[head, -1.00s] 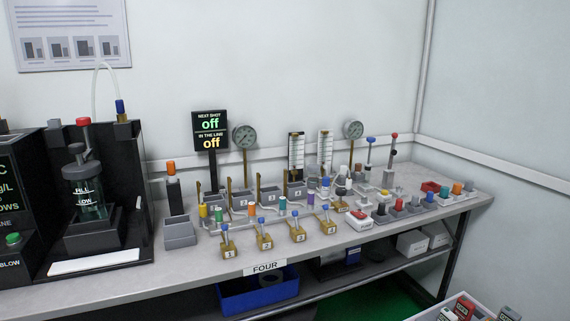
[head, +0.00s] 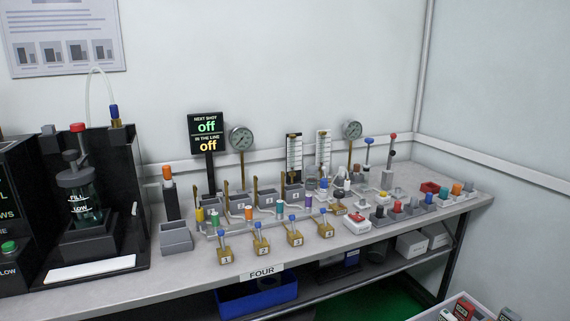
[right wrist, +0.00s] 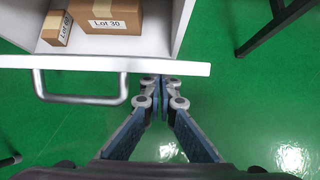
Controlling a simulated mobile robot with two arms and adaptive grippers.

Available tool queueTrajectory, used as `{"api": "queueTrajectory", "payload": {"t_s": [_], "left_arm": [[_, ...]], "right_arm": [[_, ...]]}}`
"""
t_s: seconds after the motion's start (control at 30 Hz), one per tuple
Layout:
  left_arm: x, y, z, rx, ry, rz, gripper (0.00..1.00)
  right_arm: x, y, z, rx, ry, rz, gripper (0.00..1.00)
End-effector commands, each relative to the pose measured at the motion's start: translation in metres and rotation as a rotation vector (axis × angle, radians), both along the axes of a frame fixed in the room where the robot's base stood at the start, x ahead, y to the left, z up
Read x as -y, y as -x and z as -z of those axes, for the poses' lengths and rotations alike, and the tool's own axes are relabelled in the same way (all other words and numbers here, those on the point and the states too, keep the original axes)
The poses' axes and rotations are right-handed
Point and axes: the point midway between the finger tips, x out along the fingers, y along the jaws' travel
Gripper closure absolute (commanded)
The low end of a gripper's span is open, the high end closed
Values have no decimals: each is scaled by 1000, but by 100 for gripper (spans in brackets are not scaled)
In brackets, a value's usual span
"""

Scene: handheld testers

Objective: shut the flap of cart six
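No flap marked as cart six can be made out in these frames. In the right wrist view a white open-topped unit (right wrist: 190,66) has a grey bar handle (right wrist: 80,100) on its front. My right gripper (right wrist: 162,82) is right of the handle, its fingertips together at the front panel's edge. My left gripper is not in view.
Inside the white unit are a box marked Lot 30 (right wrist: 108,16) and a smaller box (right wrist: 57,28). A bench (head: 150,283) marked FOUR is crowded with testers and valves. A white tray (head: 425,315) of small boxes is at lower right. Green floor (right wrist: 235,100) is clear right of the gripper.

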Motion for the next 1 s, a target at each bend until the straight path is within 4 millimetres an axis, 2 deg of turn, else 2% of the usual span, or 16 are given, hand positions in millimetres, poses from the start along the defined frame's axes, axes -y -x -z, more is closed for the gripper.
{"api": "queueTrajectory", "payload": {"t_s": [0.23, 0.4, 1.0], "left_arm": [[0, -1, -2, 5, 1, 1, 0], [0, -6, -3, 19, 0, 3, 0], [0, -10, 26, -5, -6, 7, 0]], "right_arm": [[1, 0, -1, 0, 1, 1, 100], [9, -3, -5, -1, 2, 1, 100], [34, -13, -14, -1, 1, 1, 100]]}}
